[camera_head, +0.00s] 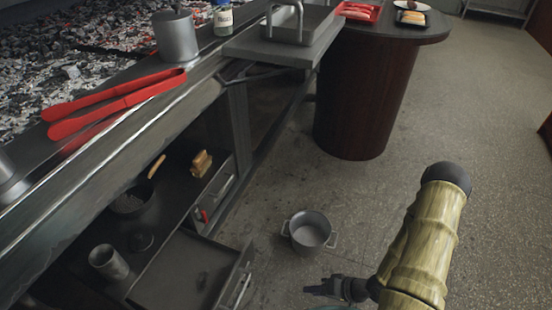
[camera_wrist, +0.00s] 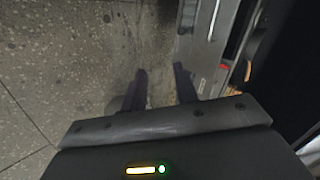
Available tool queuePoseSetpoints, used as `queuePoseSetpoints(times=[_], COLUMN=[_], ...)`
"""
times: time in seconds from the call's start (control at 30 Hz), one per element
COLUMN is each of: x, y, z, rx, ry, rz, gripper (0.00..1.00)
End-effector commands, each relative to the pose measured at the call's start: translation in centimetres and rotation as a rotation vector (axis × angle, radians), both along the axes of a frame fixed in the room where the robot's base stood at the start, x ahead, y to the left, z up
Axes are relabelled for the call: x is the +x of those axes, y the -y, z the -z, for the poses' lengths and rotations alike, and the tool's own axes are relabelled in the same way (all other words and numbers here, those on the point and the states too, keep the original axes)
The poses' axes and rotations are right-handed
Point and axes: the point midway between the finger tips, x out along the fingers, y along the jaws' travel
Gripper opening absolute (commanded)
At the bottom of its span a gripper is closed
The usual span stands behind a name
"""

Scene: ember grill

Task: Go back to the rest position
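My gripper (camera_head: 318,291) is low over the floor at the bottom of the head view, at the end of my tan-sleeved arm, just below and apart from a grey pot. In the wrist view my gripper (camera_wrist: 161,78) shows two dark fingers spread apart with bare floor between them. It holds nothing. The grey two-handled pot (camera_head: 311,231) stands upright on the floor and looks empty. Part of a grey round shape, perhaps this pot, shows behind the left finger in the wrist view.
Red tongs (camera_head: 112,100) lie on the grill edge beside a metal pot (camera_head: 175,38). An open drawer (camera_head: 187,274) juts out at lower left. A round dark table (camera_head: 365,95) stands at the back. The floor to the right is clear.

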Motion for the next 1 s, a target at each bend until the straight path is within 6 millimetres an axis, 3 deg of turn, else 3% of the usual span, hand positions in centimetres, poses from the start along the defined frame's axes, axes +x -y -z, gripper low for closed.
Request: queuePoseSetpoints(times=[0.27,0.5,0.73,1.0], x=[4.2,6.9,8.2,7.7], y=[4.9,7.8,8.9,8.0], z=[-4.6,-10.6,-17.5,-26.0], rx=[-0.352,-0.595,-0.764,-0.868], ry=[0.025,0.029,0.024,0.013], rz=[-0.078,-0.093,-0.073,-0.024], gripper=[0.30,0.30,0.30,0.30])
